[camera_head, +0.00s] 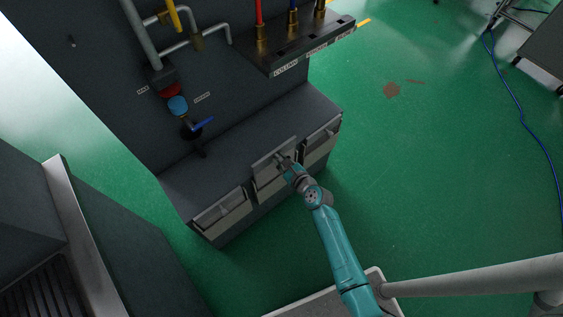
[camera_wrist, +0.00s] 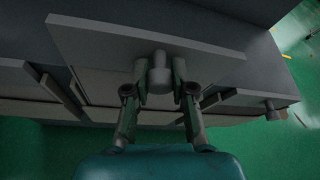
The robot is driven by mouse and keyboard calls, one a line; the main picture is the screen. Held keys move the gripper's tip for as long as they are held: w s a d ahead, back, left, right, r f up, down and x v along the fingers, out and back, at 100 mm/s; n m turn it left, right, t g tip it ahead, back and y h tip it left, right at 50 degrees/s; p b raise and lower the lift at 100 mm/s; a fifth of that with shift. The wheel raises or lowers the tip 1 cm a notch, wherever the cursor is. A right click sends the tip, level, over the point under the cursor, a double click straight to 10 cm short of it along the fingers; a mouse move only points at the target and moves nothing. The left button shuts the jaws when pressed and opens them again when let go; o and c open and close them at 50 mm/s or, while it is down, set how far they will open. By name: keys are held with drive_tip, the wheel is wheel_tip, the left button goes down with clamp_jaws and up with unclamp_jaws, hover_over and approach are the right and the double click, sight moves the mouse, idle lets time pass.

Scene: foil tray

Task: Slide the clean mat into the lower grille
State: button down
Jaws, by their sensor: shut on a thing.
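My gripper (camera_head: 285,163) is at the front of the dark grey cabinet (camera_head: 245,140). In the wrist view my gripper (camera_wrist: 160,82) is shut on a short grey knob (camera_wrist: 160,60) on a flat grey panel (camera_wrist: 95,45). In the head view this panel (camera_head: 262,160) sits at the middle bay of the cabinet front and looks tilted. Framed openings show to the left (camera_head: 222,208) and right (camera_head: 322,140) of it. I cannot make out a clean mat for certain, nor tell which opening is the lower grille. My gripper hides part of the middle bay.
Pipes, a blue-handled valve (camera_head: 202,124) and a labelled shelf (camera_head: 300,45) rise above the cabinet. A grey unit with a pale edge (camera_head: 75,220) stands at the left. The green floor (camera_head: 420,150) to the right is mostly open, with a blue cable (camera_head: 520,110) across it.

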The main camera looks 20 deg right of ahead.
wheel_tip(320, 180, up, 17)
idle(1.9)
drive_tip(key=shift+s, duration=0.1)
drive_tip(key=s+d, duration=0.3)
drive_tip(key=s, duration=0.6)
drive_tip(key=shift+s, duration=0.15)
idle(0.7)
